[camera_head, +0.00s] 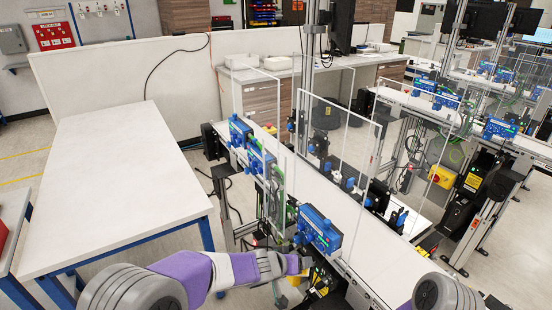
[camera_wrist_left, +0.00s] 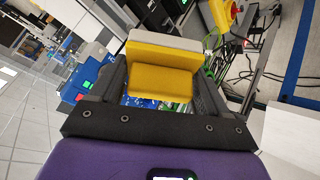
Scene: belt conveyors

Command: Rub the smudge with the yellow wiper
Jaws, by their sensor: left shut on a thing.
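The yellow wiper (camera_wrist_left: 160,72), a yellow block with a pale grey strip along its far edge, sits between the fingers of my left gripper (camera_wrist_left: 162,82) in the left wrist view. My left gripper is shut on it. In the head view my left gripper (camera_head: 304,263) is at the near end of the belt conveyor (camera_head: 335,207), close to a blue device (camera_head: 318,229). I cannot make out the wiper clearly there. I see no smudge in either view. My right gripper is out of the head view; only part of my right arm shows at the bottom right.
Clear upright panels (camera_head: 337,130) stand along the conveyor, with several blue devices by them. A bare white table (camera_head: 115,180) is at the left. A low white partition (camera_head: 130,75) runs behind. A yellow box (camera_head: 441,177) is on the conveyor frame at the right.

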